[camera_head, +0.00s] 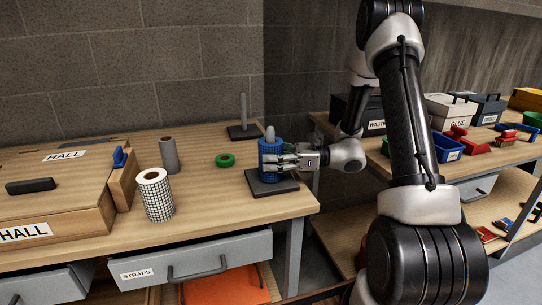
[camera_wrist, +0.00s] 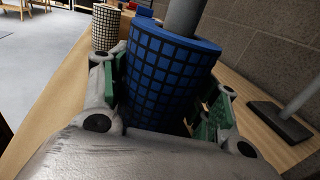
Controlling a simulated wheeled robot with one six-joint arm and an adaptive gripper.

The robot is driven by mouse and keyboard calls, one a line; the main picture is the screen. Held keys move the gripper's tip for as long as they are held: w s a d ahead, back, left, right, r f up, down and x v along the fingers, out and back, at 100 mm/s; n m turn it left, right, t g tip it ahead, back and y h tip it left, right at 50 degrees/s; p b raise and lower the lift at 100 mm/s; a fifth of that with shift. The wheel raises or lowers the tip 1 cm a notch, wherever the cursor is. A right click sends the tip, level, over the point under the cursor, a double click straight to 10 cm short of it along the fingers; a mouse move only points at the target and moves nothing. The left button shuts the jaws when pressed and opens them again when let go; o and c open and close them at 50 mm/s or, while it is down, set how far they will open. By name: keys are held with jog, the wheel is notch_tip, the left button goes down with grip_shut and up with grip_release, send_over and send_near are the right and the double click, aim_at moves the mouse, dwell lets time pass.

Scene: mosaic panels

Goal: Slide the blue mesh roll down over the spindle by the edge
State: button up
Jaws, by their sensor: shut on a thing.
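The blue mesh roll (camera_head: 270,147) stands upright on the dark square base of the spindle near the table's right edge. The grey spindle post (camera_head: 270,133) sticks up out of the top of the roll, so the roll is around it. In the wrist view the roll (camera_wrist: 165,75) fills the middle, with the spindle post (camera_wrist: 184,16) rising from its core. My gripper (camera_head: 281,160) comes in from the right and is shut on the roll, its fingers on either side. The roll's bottom is partly hidden by the fingers, so I cannot tell whether it touches the base (camera_head: 271,186).
A second spindle (camera_head: 243,115) stands empty behind. A white mesh roll (camera_head: 155,195), a grey cylinder (camera_head: 169,155) and a green ring (camera_head: 225,160) stand to the left. A wooden HALL box (camera_head: 60,215) sits at far left. A side bench with boxes is at right.

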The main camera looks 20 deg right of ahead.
jog(key=o, duration=1.3)
jog(key=shift+d, duration=0.1)
jog(key=v, duration=1.2)
jog(key=s+a+r+n+g+h, duration=0.3)
jog(key=s+n+g+h, duration=0.1)
jog(key=s+n, duration=0.25)
jog(key=s+a+r+n+g+h, duration=0.25)
jog(key=s+r+n+h, duration=0.2)
jog(key=s, duration=0.35)
jog(key=s+d+r+n+t+h, duration=0.5)
jog(key=s+d+n+h, duration=0.3)
jog(key=n, duration=0.2)
jog(key=shift+d+r+n+h, duration=0.25)
jog(key=shift+d+n+h, duration=0.05)
jog(key=shift+d+h, duration=0.05)
